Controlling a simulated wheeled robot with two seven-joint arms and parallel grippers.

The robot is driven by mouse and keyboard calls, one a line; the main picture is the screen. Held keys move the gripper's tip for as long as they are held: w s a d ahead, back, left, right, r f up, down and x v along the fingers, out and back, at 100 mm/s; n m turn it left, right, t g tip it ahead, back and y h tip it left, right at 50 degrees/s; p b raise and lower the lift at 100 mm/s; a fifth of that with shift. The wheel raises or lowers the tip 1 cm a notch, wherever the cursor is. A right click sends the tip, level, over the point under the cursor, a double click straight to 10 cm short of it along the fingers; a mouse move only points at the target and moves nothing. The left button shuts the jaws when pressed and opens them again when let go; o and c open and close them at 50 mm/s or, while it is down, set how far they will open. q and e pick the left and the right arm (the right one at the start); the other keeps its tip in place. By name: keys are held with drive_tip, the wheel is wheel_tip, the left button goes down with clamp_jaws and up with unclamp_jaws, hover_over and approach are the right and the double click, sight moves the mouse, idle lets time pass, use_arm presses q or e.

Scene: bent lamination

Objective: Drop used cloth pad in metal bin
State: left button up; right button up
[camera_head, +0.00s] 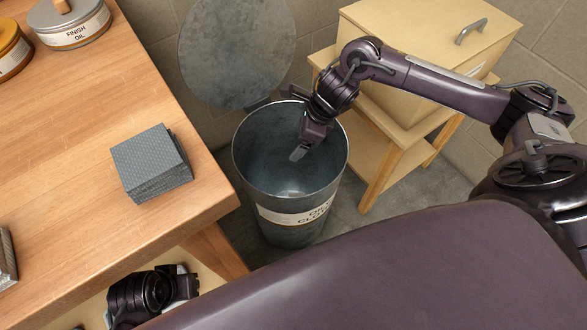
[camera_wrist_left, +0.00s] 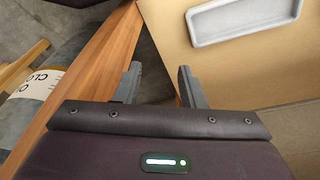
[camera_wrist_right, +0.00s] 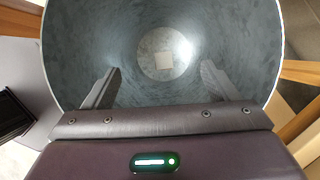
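The metal bin (camera_head: 250,165) stands on the floor beside the workbench with its round lid (camera_head: 236,50) tipped open behind it. My right gripper (camera_head: 298,152) points down into the bin's mouth. In the right wrist view its two fingers are apart with nothing between them. A small pale square cloth pad (camera_wrist_right: 164,60) shows inside the bin, apart from the fingers, seemingly at the bottom. My left gripper (camera_wrist_left: 157,82) is open and empty near the bench's wooden edge; in the head view it is low at the left, its fingers hard to make out.
A stack of grey patterned pads (camera_head: 152,165) lies on the wooden workbench (camera_head: 85,130). Tins (camera_head: 75,25) stand at its far left. A yellow box (camera_head: 415,40) sits on a wooden stand (camera_head: 385,165) right of the bin. Part of a grey-edged item (camera_head: 6,262) shows at the left edge.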

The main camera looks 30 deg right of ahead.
use_arm(q)
drive_tip(key=shift+s+a+r+g+p, duration=0.1)
drive_tip(key=shift+a+r+g+p, duration=0.1)
drive_tip(key=shift+a+p, duration=0.15)
drive_tip(key=shift+s+a+r+g+p, duration=0.1)
drive_tip(key=shift+a+g+p, duration=0.15)
drive_tip(key=shift+a, duration=0.2)
use_arm(e)
drive_tip(key=v, duration=0.8)
use_arm(q)
drive_tip(key=shift+s+d, duration=0.15)
drive_tip(key=shift+d, duration=0.05)
use_arm(e)
drive_tip(key=shift+w+f, duration=0.1)
use_arm(q)
drive_tip(key=shift+s, duration=0.1)
